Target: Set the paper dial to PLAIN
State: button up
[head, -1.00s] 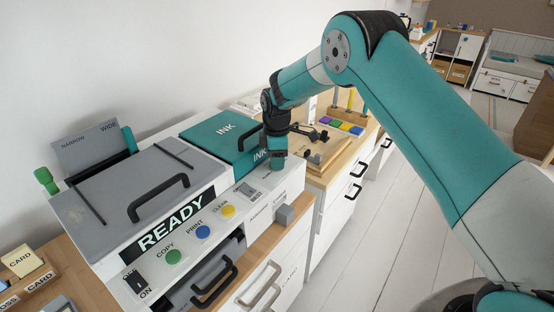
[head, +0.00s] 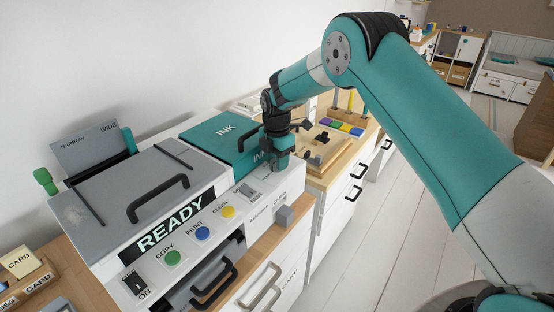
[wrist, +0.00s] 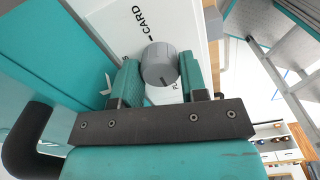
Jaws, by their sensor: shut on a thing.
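The paper dial (wrist: 158,64) is a round grey knob on the printer's white panel (wrist: 108,22). In the wrist view my gripper (wrist: 160,72) has its teal fingers on either side of the knob, shut on it. A short dark mark shows low on the knob's face, on the side towards my gripper. The word CARD with a tick stands above the knob; a partly hidden label starting with P lies below it. In the head view my gripper (head: 282,160) is at the printer's right end and hides the dial.
The printer's grey lid (head: 130,190) and teal INK cover (head: 222,138) lie to the left of my gripper, with a black handle (head: 250,137) close by. A grey block (head: 284,216) sticks out on the front. A wooden-topped cabinet (head: 345,150) stands to the right.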

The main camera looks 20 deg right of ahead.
dwell(0.4)
jog(key=o, duration=0.9)
jog(key=shift+r, duration=0.1)
jog(key=shift+r+b, duration=0.85)
jog(key=shift+r, duration=7.8)
